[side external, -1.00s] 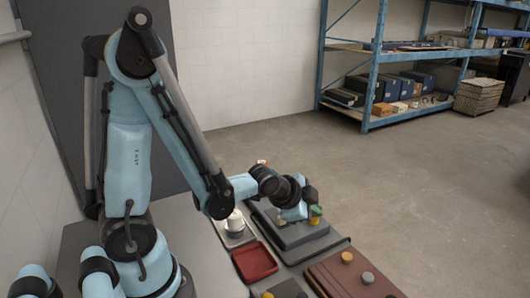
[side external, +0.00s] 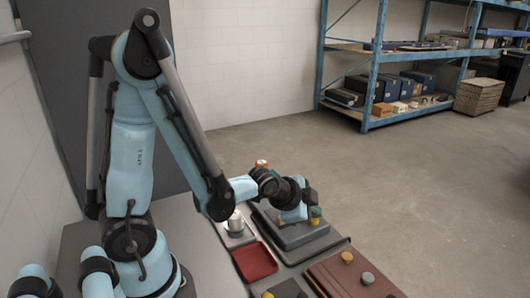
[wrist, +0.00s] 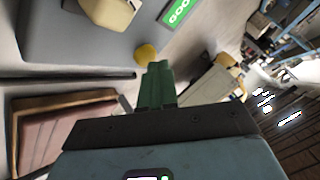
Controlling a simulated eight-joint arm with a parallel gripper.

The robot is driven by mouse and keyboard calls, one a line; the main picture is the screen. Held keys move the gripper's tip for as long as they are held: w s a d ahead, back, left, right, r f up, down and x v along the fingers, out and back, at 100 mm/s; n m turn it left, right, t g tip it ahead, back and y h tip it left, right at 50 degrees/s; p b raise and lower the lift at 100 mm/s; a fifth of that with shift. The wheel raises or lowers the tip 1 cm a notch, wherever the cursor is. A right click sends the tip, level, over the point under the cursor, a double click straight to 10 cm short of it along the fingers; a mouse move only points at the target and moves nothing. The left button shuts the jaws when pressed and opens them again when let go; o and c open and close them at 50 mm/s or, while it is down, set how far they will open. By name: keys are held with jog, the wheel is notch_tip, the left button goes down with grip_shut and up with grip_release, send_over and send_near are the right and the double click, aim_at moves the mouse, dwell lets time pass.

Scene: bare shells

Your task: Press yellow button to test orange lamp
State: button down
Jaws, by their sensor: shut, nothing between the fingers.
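A yellow button (wrist: 146,53) sits on a grey panel in the wrist view, just beyond the tips of my gripper. My gripper (wrist: 157,72) has green fingers pressed together with nothing between them. In the side view a yellow knob (side external: 316,212) stands at the right end of the grey box (side external: 298,237), close by my gripper (side external: 312,207). Contact with it cannot be told. A small orange-topped thing (side external: 262,163), perhaps the orange lamp, shows behind my wrist, with its lower part hidden. Whether it is lit cannot be told.
A green lettered display (wrist: 178,12) and a pale tan block (wrist: 108,12) are near the button. A red tray (side external: 255,262), a pale cup-like thing (side external: 236,224) and a brown-red box (side external: 335,280) with yellow and grey knobs stand nearby. Open floor lies to the right.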

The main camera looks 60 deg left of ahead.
jog(key=shift+r, duration=0.75)
jog(key=shift+r, duration=2.5)
jog(key=shift+s, duration=0.1)
jog(key=s+d+r+n+g+h, duration=0.1)
jog(key=s+d+r+n+g, duration=0.1)
jog(key=s+n, duration=0.5)
jog(key=shift+s+d+r+n, duration=0.25)
jog(key=shift+s+r+n, duration=0.25)
jog(key=shift+s, duration=0.5)
